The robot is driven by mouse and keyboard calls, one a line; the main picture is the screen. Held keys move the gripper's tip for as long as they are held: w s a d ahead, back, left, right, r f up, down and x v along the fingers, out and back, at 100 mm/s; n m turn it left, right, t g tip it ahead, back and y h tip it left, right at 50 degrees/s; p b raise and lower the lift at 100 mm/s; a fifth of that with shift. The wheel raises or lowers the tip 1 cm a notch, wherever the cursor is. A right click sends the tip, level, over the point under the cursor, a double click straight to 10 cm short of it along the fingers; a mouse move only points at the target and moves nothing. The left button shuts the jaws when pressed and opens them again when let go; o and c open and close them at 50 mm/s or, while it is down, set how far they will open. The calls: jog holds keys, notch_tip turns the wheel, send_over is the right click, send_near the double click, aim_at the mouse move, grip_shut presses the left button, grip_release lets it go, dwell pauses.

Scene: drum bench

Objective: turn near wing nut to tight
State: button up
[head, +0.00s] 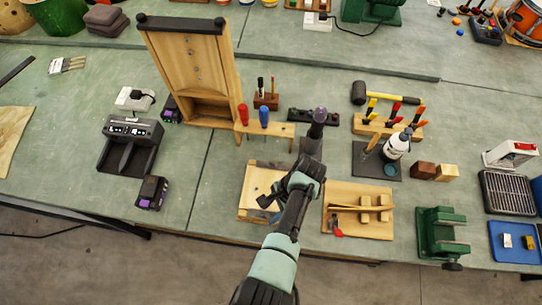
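My gripper (268,203) is low over a pale wooden block (262,172) at the front middle of the bench, in the head view. Its dark fingers reach down and to the left over the block's near right part. The near wing nut cannot be made out; my gripper and arm cover that part of the block. A tiny dark spot shows on the block's bare left part, too small to identify. Whether the fingers are open or shut, or touch anything, is too small and dark to tell.
A wooden board with blocks and a red-handled tool (338,232) lies close right of my arm. A tool rack (280,130) stands behind the block, with a tall wooden frame (185,65) further back. A green vise (440,232) is at right.

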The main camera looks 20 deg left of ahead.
jog(key=shift+r, duration=0.15)
jog(key=b+v, duration=0.1)
jog(key=v, duration=1.1)
jog(key=shift+w+d+r, duration=0.15)
jog(key=shift+r, duration=0.2)
